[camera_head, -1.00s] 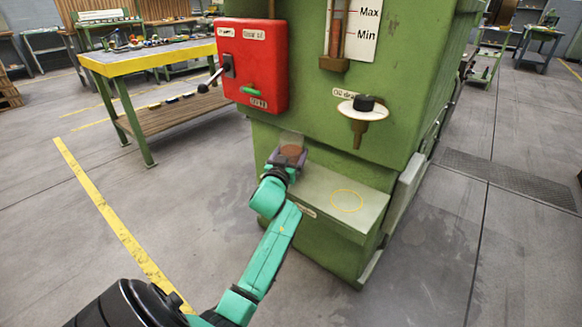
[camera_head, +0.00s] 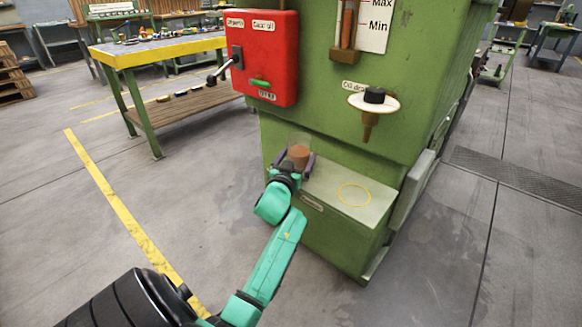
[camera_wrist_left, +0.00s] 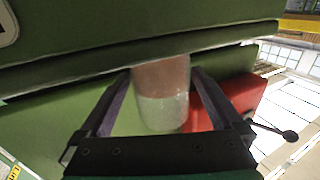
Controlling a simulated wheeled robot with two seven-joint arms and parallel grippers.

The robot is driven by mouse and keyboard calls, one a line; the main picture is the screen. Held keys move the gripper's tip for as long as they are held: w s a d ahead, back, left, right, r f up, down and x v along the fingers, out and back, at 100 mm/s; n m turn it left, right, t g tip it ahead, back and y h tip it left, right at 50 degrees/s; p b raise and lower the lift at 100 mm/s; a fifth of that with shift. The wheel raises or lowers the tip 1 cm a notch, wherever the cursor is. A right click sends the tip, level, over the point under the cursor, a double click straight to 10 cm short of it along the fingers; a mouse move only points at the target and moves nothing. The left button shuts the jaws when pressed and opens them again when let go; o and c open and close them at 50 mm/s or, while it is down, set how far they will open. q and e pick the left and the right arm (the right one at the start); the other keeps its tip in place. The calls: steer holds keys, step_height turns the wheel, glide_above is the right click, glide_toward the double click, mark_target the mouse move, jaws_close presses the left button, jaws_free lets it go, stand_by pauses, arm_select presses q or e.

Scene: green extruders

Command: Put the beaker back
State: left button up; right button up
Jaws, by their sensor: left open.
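The beaker (camera_head: 299,155) is clear with brown liquid low in it. It appears to stand at the left end of the green machine's ledge (camera_head: 328,183), left of the yellow ring (camera_head: 353,195) marked there. My left gripper (camera_head: 292,163) is open, with one finger on each side of the beaker. In the left wrist view the beaker (camera_wrist_left: 163,95) shows between the spread fingers, with a gap on both sides. That view looks turned over, with the brown part uppermost. My right gripper is not in view.
Above the ledge are a red switch box (camera_head: 265,58) with a lever and an oil drain (camera_head: 373,102) with a black knob. A yellow-edged workbench (camera_head: 160,52) stands at the left. The ledge around the yellow ring is bare.

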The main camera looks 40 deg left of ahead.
arm_select(q)
steer(key=p+v, duration=0.1)
steer(key=v, duration=0.9)
steer(key=shift+s, duration=0.25)
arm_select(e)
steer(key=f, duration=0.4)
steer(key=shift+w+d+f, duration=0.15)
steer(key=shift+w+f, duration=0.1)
